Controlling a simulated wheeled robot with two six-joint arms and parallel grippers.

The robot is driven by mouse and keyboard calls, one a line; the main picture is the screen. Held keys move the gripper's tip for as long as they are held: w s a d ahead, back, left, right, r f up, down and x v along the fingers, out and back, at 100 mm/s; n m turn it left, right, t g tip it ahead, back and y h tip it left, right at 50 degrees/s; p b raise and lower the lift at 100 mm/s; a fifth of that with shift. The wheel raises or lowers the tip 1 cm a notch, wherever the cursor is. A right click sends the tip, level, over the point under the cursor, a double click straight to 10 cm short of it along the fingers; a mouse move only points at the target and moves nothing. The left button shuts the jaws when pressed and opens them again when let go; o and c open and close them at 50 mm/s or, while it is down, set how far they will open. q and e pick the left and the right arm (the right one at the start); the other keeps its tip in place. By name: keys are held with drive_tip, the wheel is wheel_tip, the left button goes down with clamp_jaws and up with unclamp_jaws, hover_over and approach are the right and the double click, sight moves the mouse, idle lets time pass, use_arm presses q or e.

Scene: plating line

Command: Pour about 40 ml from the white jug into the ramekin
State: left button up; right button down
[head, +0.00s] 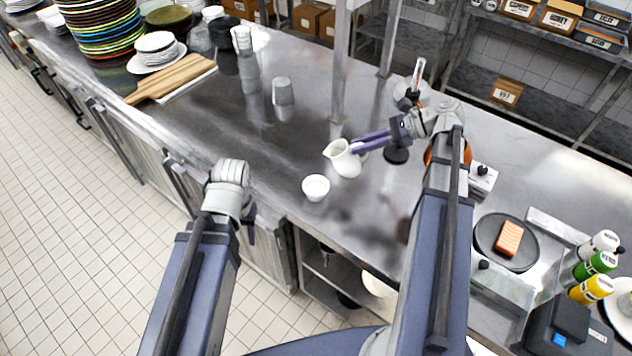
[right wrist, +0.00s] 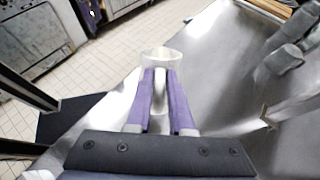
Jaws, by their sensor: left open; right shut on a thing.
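The white jug (head: 343,158) is at the middle of the steel counter, with its spout to the left. My right gripper (head: 358,146) is shut on the jug from the right, at its handle side. In the right wrist view the jug (right wrist: 160,56) shows between the purple fingertips (right wrist: 160,76). It looks about upright; I cannot tell if its base touches the counter. The white ramekin (head: 316,187) stands near the counter's front edge, left of and nearer than the jug, apart from it. Its inside looks white. My left gripper (head: 250,228) is open and empty, beyond the counter's front edge, fingers mostly hidden.
A grey cup (head: 283,91) stands behind the jug to the left. A wooden board (head: 172,79) and stacked plates (head: 100,28) are further left. A steel post (head: 340,70) rises behind the jug. A scale with an orange block (head: 509,238) and bottles are at right.

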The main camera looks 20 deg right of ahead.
drive_tip(key=shift+y, duration=0.9)
drive_tip(key=r, duration=0.2)
drive_tip(key=d+r+p, duration=0.2)
drive_tip(key=r, duration=0.1)
drive_tip(key=shift+s+r, duration=0.25)
drive_tip(key=shift+r, duration=0.1)
wheel_tip(320, 180, up, 6)
drive_tip(key=s+d+t+y+b, duration=0.1)
drive_tip(key=d+y, duration=0.2)
drive_tip(key=shift+t+y, duration=0.3)
drive_tip(key=shift+y, duration=0.1)
